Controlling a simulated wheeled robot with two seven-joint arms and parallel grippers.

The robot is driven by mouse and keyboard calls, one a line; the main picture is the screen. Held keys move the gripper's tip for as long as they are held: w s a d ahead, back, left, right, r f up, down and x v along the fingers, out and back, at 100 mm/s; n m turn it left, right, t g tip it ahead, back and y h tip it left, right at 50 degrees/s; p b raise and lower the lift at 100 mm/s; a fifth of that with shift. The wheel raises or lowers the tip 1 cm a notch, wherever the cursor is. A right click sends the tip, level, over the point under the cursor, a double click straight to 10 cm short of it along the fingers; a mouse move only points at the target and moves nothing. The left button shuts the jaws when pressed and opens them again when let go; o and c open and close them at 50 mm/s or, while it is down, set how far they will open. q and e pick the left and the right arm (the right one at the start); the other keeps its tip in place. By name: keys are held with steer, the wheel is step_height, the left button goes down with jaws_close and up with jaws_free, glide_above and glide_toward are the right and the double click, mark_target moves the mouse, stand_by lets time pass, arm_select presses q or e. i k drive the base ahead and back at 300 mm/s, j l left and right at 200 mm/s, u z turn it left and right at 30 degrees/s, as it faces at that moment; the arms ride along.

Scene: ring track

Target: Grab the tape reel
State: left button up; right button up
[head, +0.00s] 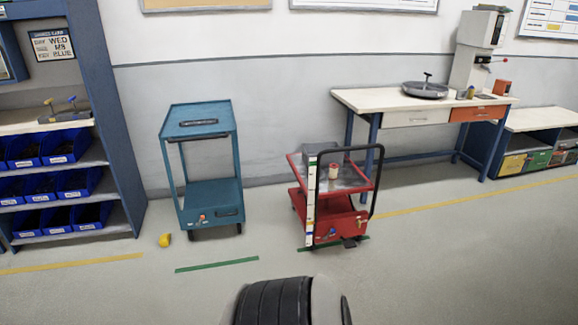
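A small yellow roll-like thing (165,240) lies on the floor left of the green floor stripe; it may be the tape reel, but it is too small to tell. A small pale cylinder with a reddish end (333,171) is on the top deck of the red cart (340,225). A round grey dish-like thing with a dark handle (425,90) rests on the workbench. Neither of my grippers shows in the head view. A dark ribbed part with pale sides, apparently mine, shows at the bottom edge.
A blue cart (207,188) stands left of the red cart, with floor between them. A shelf with blue bins (75,182) is at the left. The workbench (385,101) and a low cabinet (540,120) line the right wall. The near floor is mostly clear.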

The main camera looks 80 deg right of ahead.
mark_target(334, 167)
steer(key=z, duration=3.1)
steer(key=i+l+z, duration=0.25)
steer(key=i, duration=0.2)
steer(key=i+l+z, duration=0.1)
steer(key=i+z, duration=0.15)
steer(key=i, duration=0.2)
steer(key=i+l+z, duration=0.1)
steer(key=i+z, duration=0.15)
steer(key=i, duration=0.65)
steer(key=i+z, duration=0.25)
steer(key=i, duration=0.65)
steer(key=i+l+u, duration=0.15)
steer(key=i+u, duration=0.15)
steer(key=i, duration=0.2)
steer(key=i+l+u, duration=0.25)
steer(key=i, duration=0.2)
